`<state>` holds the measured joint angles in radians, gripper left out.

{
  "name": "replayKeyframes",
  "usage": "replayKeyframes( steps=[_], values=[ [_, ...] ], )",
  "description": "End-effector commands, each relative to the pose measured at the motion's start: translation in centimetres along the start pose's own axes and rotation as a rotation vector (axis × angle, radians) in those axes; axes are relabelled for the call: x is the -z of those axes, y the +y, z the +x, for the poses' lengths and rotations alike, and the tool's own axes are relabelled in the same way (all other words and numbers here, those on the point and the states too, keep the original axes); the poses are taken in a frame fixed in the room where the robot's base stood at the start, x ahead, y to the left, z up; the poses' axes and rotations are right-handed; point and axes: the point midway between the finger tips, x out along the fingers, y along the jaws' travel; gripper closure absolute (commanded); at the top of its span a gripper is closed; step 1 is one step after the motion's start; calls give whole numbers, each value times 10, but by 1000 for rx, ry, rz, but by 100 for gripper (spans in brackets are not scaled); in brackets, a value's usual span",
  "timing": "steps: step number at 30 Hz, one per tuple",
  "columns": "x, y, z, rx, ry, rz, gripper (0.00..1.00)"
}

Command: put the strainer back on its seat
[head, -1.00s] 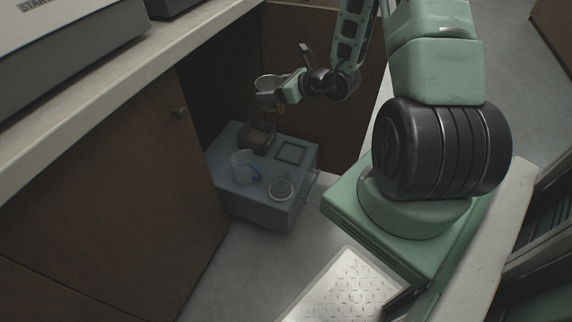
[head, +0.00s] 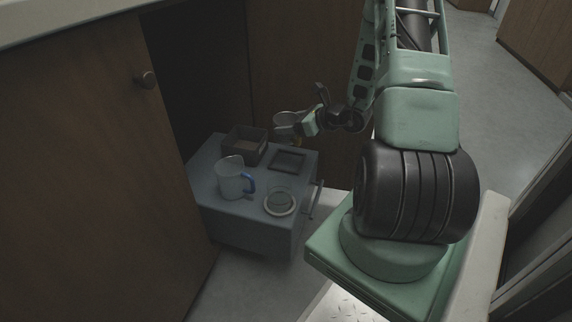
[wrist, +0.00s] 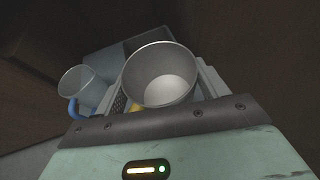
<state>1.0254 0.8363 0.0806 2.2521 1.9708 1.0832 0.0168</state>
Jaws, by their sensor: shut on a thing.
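My gripper (head: 297,128) is shut on a pale round metal cup, which I take as the strainer (head: 288,118). In the wrist view the strainer (wrist: 160,78) shows its open mouth and a pale inside floor; I cannot make out holes. It is held in the air above the back right of a grey-blue drawer unit (head: 240,222), apart from its top. A clear round vessel with a pale ring at its base (head: 279,203) stands at the front right of the top. A dark square frame (head: 288,160) lies behind it. Which is the seat I cannot tell.
A clear jug with a blue handle (head: 231,178) stands on the unit's left part; it also shows in the wrist view (wrist: 78,84). An open brown box (head: 245,146) stands behind it. A wooden cabinet door (head: 85,150) borders the left, and a rail handle (head: 314,200) juts out right.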

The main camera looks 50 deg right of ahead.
Motion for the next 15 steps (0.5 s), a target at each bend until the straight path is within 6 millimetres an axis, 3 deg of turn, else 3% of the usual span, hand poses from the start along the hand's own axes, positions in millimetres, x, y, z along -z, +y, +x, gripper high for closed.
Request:
replayKeyframes(
  steps=[6, 15],
  values=[
    [36, 1, 16, -1, 1, 2, 56],
    [68, 1, 30, 0, 0, 2, 56]
  ],
)
